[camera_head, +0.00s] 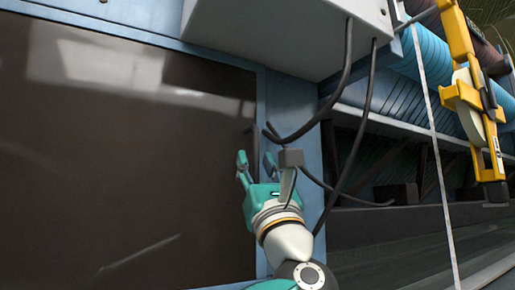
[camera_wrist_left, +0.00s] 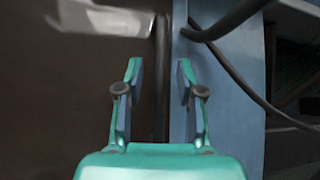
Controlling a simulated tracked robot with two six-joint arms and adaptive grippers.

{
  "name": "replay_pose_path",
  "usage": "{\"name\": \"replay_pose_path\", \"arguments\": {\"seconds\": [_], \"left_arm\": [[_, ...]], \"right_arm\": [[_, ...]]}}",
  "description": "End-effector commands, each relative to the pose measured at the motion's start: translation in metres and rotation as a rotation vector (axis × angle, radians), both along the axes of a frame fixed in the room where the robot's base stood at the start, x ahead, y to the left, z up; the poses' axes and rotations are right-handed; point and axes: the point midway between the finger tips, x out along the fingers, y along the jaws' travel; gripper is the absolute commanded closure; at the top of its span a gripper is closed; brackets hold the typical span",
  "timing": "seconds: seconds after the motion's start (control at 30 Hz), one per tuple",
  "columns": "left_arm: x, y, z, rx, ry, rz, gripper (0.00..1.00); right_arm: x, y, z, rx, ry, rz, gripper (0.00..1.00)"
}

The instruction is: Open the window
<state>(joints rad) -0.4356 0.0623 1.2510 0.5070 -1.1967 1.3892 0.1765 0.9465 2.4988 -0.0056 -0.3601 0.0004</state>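The window (camera_head: 120,150) is a large dark, glossy pane in a blue frame, filling the left of the head view. It also shows in the wrist view (camera_wrist_left: 70,90), left of a blue upright (camera_wrist_left: 225,100). My left gripper (camera_head: 256,160) is teal and stands in front of the pane's right edge. In the wrist view, the open fingers (camera_wrist_left: 158,68) straddle a dark vertical strip (camera_wrist_left: 161,85) at the pane's edge. I cannot tell whether they touch it. My right gripper is not in view.
A pale box (camera_head: 285,35) hangs above the pane's right edge. Black cables (camera_head: 350,150) loop down beside the gripper. A yellow bracket (camera_head: 470,90), blue rollers (camera_head: 430,65) and a white strap (camera_head: 433,125) stand to the right.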

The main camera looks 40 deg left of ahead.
Motion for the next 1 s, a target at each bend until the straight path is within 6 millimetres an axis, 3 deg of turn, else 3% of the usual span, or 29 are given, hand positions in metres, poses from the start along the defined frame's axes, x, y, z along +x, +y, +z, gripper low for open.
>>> {"name": "replay_pose_path", "arguments": {"seconds": [0.4,0.63,1.0], "left_arm": [[0.0025,0.0053,0.0052,0.000,0.000,0.000,0.63],[0.0024,0.0052,0.0052,0.000,0.000,0.000,1.00],[0.0028,0.0020,0.0050,0.000,0.000,-0.001,1.00]], "right_arm": [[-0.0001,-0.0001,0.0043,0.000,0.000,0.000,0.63],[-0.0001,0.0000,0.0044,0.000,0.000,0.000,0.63],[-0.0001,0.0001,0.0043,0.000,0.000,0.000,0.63]]}}
